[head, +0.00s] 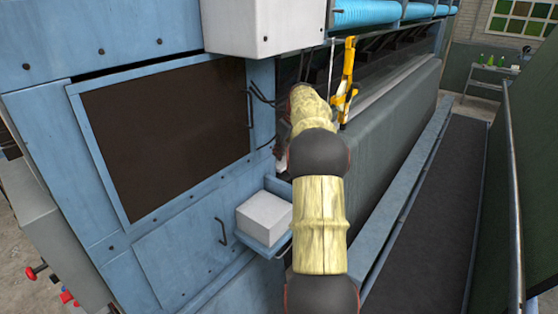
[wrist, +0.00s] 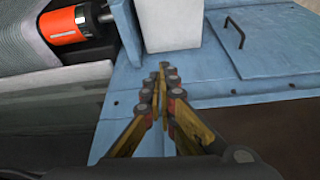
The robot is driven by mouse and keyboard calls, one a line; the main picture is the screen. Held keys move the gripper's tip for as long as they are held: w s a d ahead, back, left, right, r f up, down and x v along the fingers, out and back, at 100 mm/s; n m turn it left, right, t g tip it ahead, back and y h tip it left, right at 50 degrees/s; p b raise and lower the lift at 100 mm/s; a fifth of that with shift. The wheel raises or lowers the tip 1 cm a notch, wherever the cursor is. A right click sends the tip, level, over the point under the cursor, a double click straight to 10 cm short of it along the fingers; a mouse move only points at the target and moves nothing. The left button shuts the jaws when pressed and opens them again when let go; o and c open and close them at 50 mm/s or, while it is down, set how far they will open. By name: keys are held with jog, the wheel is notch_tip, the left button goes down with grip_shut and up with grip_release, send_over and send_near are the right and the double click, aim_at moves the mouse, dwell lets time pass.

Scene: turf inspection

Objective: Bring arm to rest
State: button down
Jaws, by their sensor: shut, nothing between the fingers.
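My gripper (wrist: 160,85) shows in the wrist view with its yellow and grey fingers drawn together and nothing between them. It points toward the blue machine panel (wrist: 135,100); I cannot tell whether it touches it. In the head view my arm (head: 320,205) reaches forward from the bottom, beside the blue machine (head: 185,215). The gripper itself is mostly hidden there behind my arm's last links.
A white block (head: 265,215) sits on a small blue shelf (head: 258,240) left of my arm. It also shows in the wrist view (wrist: 171,25). An orange and black cylinder (wrist: 75,25) lies at upper left. A dark walkway (head: 430,215) runs clear on the right.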

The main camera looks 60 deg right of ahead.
jog(key=shift+s+r+m, duration=0.7)
jog(key=shift+s+r, duration=0.45)
jog(key=shift+r, duration=2)
jog(key=s+a+f+m+g+b, duration=0.1)
jog(key=s+a+f+m, duration=0.15)
jog(key=f, duration=0.55)
jog(key=s+a+f+b, duration=0.2)
jog(key=a+f+b, duration=0.15)
jog(key=a, duration=0.75)
jog(key=s+a+f+b, duration=0.2)
jog(key=a+f+b, duration=0.15)
jog(key=a, duration=0.75)
jog(key=s+a+f+b, duration=0.25)
jog(key=a+b, duration=0.25)
jog(key=a, duration=0.6)
jog(key=s+a+f+n+b, duration=0.1)
jog(key=s+a+f+b, duration=0.3)
jog(key=a, duration=0.4)
jog(key=s+a+f+n+t+b, duration=0.1)
jog(key=s+a+f+b, duration=0.3)
jog(key=a, duration=0.4)
jog(key=s+a+f+n+t+b, duration=0.1)
jog(key=s+a+f+n+b, duration=0.2)
jog(key=a+f+b, duration=0.3)
jog(key=shift+s+a+f+y+b, duration=0.3)
jog(key=shift+s+a+b, duration=0.2)
jog(key=shift+a, duration=0.55)
